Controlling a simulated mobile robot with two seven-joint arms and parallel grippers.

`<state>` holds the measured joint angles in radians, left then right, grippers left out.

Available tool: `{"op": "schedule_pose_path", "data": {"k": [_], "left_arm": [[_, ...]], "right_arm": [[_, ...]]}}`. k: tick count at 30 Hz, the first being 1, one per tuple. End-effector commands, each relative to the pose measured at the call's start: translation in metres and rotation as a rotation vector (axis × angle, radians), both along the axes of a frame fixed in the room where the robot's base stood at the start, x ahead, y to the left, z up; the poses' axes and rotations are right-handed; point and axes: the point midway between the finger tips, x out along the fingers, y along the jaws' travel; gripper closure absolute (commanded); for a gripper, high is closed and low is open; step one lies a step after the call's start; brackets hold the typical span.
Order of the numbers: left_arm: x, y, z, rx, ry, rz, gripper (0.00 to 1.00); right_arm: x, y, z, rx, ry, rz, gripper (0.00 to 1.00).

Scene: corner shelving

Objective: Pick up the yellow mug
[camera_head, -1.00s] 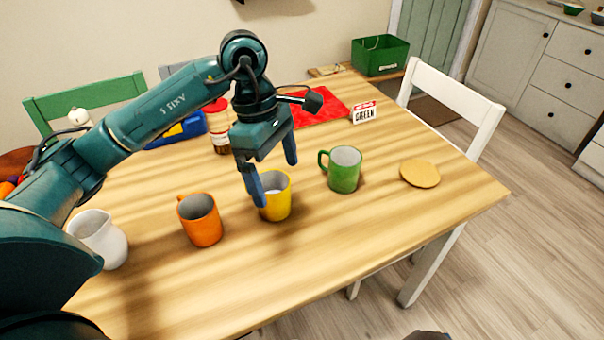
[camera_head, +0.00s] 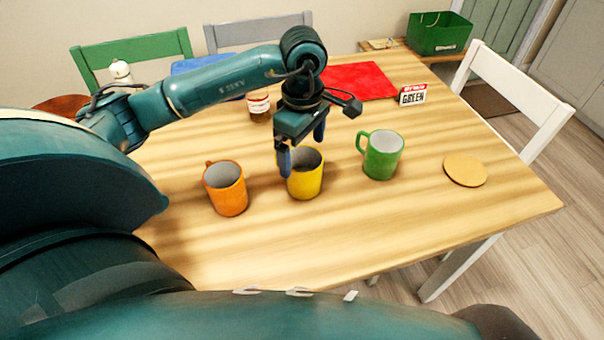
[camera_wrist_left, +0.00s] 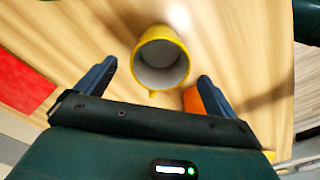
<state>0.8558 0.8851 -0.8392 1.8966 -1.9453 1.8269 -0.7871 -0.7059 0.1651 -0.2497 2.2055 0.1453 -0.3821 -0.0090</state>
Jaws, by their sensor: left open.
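The yellow mug (camera_head: 308,182) stands upright on the wooden table, between the orange mug and the green mug. My left gripper (camera_head: 302,155) is open and points down just above and behind the yellow mug's rim, partly covering it. In the left wrist view the yellow mug (camera_wrist_left: 161,60) lies ahead of the spread fingers (camera_wrist_left: 155,82), a little beyond their tips, with its grey inside showing. Nothing is between the fingers. I cannot see my right gripper.
The orange mug (camera_head: 226,189) stands close on the left and the green mug (camera_head: 382,157) on the right. A round wooden coaster (camera_head: 466,171) lies further right. The front of the table is clear.

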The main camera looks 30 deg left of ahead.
Motion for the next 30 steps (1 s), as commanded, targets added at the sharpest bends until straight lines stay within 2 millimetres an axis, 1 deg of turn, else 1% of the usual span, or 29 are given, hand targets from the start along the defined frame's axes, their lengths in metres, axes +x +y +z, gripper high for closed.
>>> {"op": "schedule_pose_path", "data": {"k": [1,3,7,10,17,30], "left_arm": [[-0.001,0.001,-0.009,-0.001,0.006,0.0,0.06],[-0.001,0.002,-0.02,-0.001,0.005,0.001,0.06],[0.0,0.002,-0.036,-0.002,0.003,0.0,0.06],[0.0,0.002,-0.042,-0.001,0.001,0.0,0.06],[0.0,0.002,-0.042,-0.001,0.0,0.0,0.06],[0.0,0.002,-0.042,-0.001,0.0,0.0,0.42]], "right_arm": [[0.0,0.0,0.001,0.0,0.0,0.0,0.64],[0.001,0.0,0.002,0.001,-0.001,0.001,0.64],[0.004,0.0,0.003,0.0,-0.004,0.001,0.64],[0.005,0.0,0.003,-0.001,-0.008,0.001,0.64],[0.006,0.0,0.003,-0.002,-0.008,0.002,0.64],[0.003,0.0,0.0,-0.002,0.001,0.002,0.64]]}}
